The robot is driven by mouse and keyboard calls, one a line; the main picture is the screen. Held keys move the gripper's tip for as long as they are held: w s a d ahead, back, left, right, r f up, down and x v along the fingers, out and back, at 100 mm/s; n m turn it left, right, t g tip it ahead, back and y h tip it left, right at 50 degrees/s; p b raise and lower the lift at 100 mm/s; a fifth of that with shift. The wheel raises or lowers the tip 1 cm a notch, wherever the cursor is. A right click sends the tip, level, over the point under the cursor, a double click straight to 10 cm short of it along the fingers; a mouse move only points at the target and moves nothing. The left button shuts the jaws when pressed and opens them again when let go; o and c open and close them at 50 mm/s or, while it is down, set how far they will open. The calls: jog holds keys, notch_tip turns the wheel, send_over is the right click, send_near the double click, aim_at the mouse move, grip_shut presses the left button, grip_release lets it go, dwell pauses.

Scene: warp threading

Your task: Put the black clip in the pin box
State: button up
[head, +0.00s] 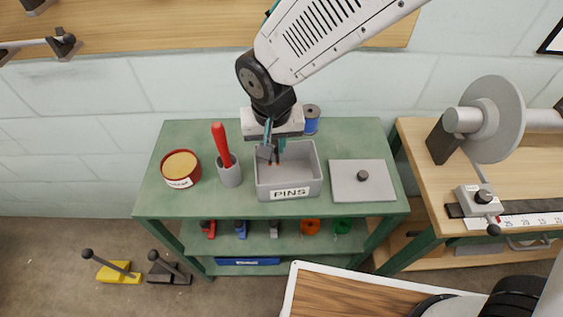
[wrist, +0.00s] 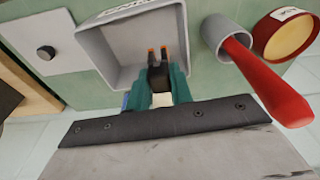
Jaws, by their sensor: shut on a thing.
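The pin box is a grey open box with a "PINS" label (head: 290,193) on the green table; it also shows in the wrist view (wrist: 100,52). My gripper (head: 273,143) has teal fingers, seen in the wrist view (wrist: 163,92) too. It is shut on the black clip (head: 264,153), which shows dark between the fingertips in the wrist view (wrist: 159,74), with two small orange tips pointing into the box. The clip is over the box opening, towards its left side in the head view. I cannot tell its exact height above the box floor.
A grey cup with a red-handled tool (head: 229,172) stands close left of the box, and a red round tin (head: 181,169) further left. A grey lid with a black knob (head: 362,181) lies to the right. A blue spool (head: 311,120) stands behind. Coloured clips and spools sit on the lower shelf.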

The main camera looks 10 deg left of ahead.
notch_tip(320, 180, down, 7)
jog(key=shift+f, duration=0.2)
jog(key=shift+f, duration=0.15)
jog(key=o, duration=0.9)
jog(key=shift+o, duration=0.2)
